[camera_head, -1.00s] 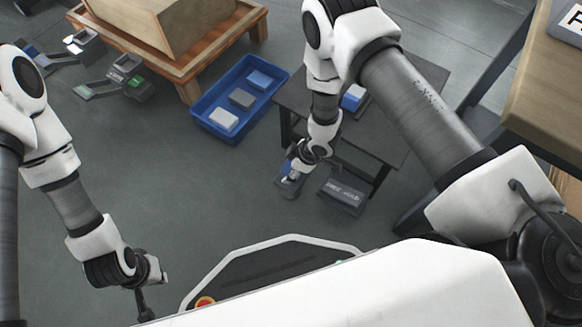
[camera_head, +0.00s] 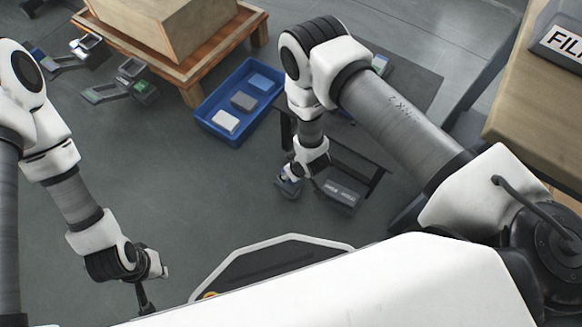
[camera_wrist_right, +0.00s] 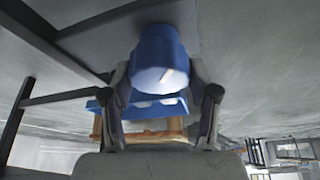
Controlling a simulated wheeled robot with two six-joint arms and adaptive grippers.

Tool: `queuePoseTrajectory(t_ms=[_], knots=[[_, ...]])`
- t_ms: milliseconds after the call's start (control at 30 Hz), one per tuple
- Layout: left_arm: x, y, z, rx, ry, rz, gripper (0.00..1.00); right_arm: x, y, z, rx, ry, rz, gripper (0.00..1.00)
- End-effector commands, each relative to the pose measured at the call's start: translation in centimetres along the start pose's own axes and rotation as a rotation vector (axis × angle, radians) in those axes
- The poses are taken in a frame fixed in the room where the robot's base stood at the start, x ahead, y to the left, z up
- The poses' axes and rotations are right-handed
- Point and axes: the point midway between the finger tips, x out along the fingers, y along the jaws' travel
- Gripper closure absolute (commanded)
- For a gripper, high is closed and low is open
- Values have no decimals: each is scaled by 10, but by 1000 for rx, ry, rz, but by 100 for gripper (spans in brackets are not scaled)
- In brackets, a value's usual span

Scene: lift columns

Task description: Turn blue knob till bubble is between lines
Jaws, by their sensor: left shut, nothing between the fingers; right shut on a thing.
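The blue knob (camera_wrist_right: 158,50) fills the upper middle of the right wrist view, with a bright patch on its face. My right gripper (camera_wrist_right: 160,78) is shut on it, one finger on each side. In the head view my right gripper (camera_head: 290,184) is low beside the dark table, and the knob is mostly hidden there by the gripper and wrist. My left gripper (camera_head: 146,290) hangs at the lower left, shut and empty, away from everything. I cannot make out a bubble or its lines in either view.
A dark low table (camera_head: 415,88) stands behind my right arm; a grey box with lettering (camera_head: 342,192) is beside the right gripper. A blue tray (camera_head: 205,110) holds blocks. A wooden pallet (camera_head: 195,75) carries a crate. Grey floor is open at left centre.

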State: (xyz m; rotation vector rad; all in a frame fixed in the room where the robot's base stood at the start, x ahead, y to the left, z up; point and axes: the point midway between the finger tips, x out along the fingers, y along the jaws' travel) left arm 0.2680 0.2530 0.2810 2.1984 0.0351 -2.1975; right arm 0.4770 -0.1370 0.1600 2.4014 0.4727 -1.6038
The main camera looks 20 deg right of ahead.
Motion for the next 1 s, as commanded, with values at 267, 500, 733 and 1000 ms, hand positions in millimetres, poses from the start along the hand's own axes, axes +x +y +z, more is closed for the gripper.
queuePoseTrajectory(t_ms=[267,500,733,1000], knots=[[-8,0,0,0,0,0,100,0,0,0,123,-1,51,75],[-10,0,0,0,0,0,100,0,0,1,158,-1,65,75],[-10,0,0,0,0,0,100,1,0,1,160,-1,66,75],[-10,0,0,0,0,0,100,0,0,0,159,-1,66,16]])
